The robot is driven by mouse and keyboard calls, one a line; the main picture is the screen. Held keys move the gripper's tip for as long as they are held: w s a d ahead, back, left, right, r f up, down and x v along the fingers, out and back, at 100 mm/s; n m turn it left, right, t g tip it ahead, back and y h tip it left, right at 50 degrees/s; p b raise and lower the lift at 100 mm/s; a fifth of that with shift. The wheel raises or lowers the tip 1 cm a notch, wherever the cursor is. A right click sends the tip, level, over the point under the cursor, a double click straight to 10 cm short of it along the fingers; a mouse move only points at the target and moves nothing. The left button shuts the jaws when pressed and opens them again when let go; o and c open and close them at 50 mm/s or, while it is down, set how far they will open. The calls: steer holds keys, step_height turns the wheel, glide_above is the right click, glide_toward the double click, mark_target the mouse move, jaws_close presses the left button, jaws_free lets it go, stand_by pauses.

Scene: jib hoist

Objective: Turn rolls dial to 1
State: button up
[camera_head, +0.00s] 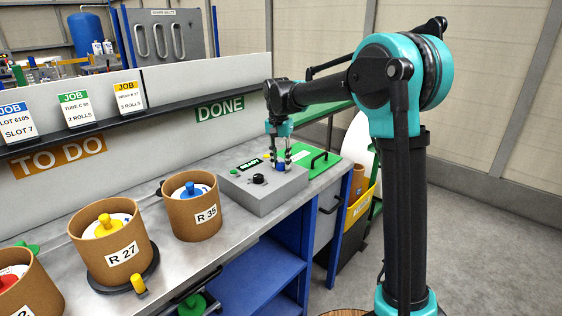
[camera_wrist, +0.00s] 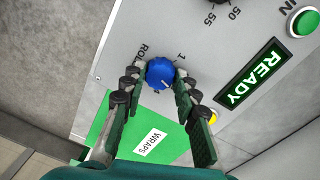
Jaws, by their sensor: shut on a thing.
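The rolls dial is a blue round knob (camera_head: 281,167) on the right part of a grey control box (camera_head: 262,200). It also shows in the wrist view as a blue knob (camera_wrist: 159,71), with the numeral 1 and a partly covered label starting "RO" beside it. A short pale mark shows on the knob, but which numeral it points at is hard to tell. My gripper (camera_head: 280,158) reaches down over the box, with one finger on each side of the knob, shut on it. The fingers hide part of the scale.
A green READY display (camera_wrist: 254,73), a green button (camera_wrist: 305,22), a yellow light (camera_wrist: 212,117) and a black dial (camera_head: 258,179) share the box. A green WRAPS mat (camera_wrist: 128,135) lies beside it. Brown tubs, including R 35 (camera_head: 196,220), stand left on the bench.

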mark_target(280, 165)
steer(key=n, duration=1.2)
steer(key=shift+s+t, duration=0.1)
steer(key=shift+t, duration=0.2)
steer(key=shift+n, duration=2.2)
steer(key=o, duration=1.2)
steer(key=shift+c, duration=0.2)
steer(key=shift+r, duration=0.1)
step_height(280, 165, up, 12)
steer(key=shift+s+a, duration=0.15)
steer(key=shift+s, duration=0.15)
